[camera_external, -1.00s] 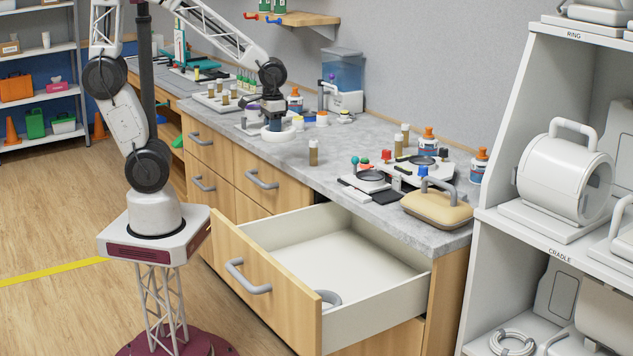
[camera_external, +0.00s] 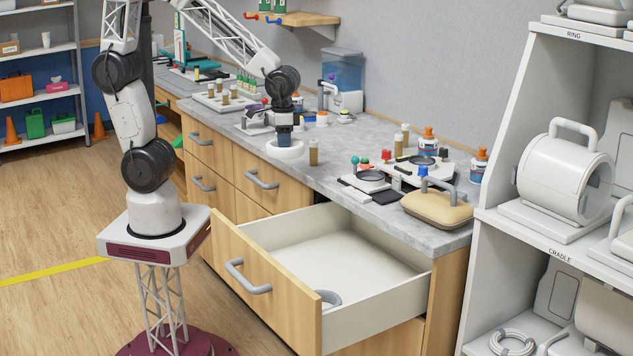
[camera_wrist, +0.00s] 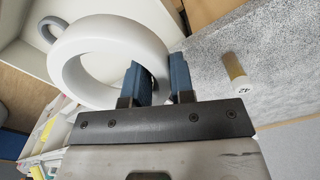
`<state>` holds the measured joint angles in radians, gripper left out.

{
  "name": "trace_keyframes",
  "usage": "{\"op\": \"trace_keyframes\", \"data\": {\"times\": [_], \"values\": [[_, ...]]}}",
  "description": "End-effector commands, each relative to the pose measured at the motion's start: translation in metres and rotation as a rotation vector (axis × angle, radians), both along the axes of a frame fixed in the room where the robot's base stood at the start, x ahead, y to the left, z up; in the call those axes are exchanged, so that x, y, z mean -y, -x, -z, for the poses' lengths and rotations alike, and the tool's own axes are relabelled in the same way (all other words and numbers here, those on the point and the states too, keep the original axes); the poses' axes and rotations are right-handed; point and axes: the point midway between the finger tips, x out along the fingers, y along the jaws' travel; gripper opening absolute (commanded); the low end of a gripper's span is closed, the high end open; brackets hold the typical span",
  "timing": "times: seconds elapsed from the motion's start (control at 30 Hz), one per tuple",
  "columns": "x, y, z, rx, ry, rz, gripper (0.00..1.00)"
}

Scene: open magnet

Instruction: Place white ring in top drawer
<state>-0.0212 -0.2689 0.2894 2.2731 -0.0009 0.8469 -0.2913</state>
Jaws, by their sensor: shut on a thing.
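The white ring (camera_external: 285,149) is at the front edge of the grey counter in the external view, under my gripper (camera_external: 284,138). In the wrist view my gripper (camera_wrist: 160,82) has one blue finger inside the ring's hole and one outside, shut on the wall of the white ring (camera_wrist: 75,57). The open top drawer (camera_external: 335,262) is pulled out below the counter, in front and to the right of the ring. A grey ring (camera_external: 329,299) lies inside the drawer at its front corner, partly hidden by the drawer front.
A brown vial (camera_external: 313,153) stands on the counter just right of the ring. A yellow-topped case (camera_external: 437,207), magnifier stands and bottles (camera_external: 427,142) crowd the counter's right end. Most of the drawer floor is bare.

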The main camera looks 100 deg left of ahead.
Motion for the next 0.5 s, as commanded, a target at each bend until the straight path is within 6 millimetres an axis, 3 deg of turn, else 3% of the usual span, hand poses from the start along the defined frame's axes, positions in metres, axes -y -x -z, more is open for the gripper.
{"op": "trace_keyframes", "data": {"times": [0.5], "values": [[0.085, -0.018, 0.002, -0.002, 0.0, 0.18, 0.0]]}}
